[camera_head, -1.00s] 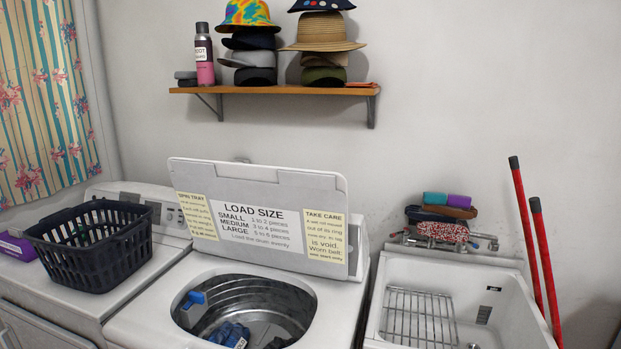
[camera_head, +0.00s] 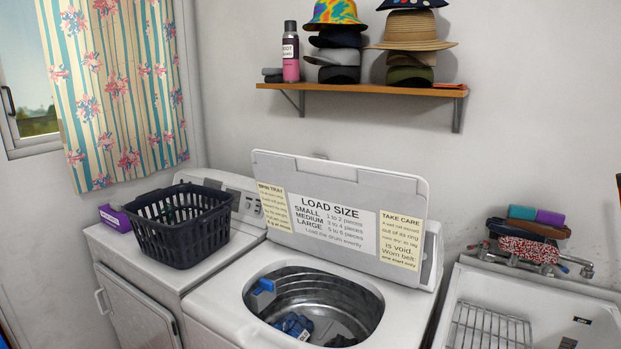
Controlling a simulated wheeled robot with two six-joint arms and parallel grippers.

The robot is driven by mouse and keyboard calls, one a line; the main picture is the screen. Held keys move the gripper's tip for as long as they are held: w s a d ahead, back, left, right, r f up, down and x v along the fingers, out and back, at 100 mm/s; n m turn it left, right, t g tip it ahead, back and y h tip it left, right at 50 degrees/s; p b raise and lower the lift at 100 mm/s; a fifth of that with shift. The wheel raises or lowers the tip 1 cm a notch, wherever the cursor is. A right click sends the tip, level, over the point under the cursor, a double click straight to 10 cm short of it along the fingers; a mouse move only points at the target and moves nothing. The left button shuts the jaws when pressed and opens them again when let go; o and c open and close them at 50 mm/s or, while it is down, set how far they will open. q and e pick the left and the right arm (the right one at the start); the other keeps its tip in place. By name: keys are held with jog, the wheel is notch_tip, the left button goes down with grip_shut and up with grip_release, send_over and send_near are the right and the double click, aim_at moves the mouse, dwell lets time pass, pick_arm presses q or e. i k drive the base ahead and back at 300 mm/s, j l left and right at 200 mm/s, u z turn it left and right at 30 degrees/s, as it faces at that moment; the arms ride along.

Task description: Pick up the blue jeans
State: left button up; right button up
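A crumpled blue garment (camera_head: 293,325), which looks like the blue jeans, lies in the metal drum (camera_head: 335,298) of the open top-loading washer. A small pale tag or patch shows on it. A dark piece (camera_head: 341,341) lies to its right, too small to identify. A bright blue part (camera_head: 264,286) sits on the drum's left inner wall. Neither of my grippers shows in the head view.
The washer's lid (camera_head: 335,175) stands raised behind the opening. A black basket (camera_head: 180,240) and purple box (camera_head: 115,217) sit on the left machine. A sink (camera_head: 570,300) with a wire rack (camera_head: 488,328) is on the right. A shelf (camera_head: 370,89) holds hats above.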

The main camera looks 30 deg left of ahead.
aim_at(292, 325)
jog(key=i+j+z, duration=0.1)
jog(key=j+z, duration=0.55)
jog(key=z, duration=0.2)
jog(key=j+z, duration=0.45)
jog(key=l, duration=0.1)
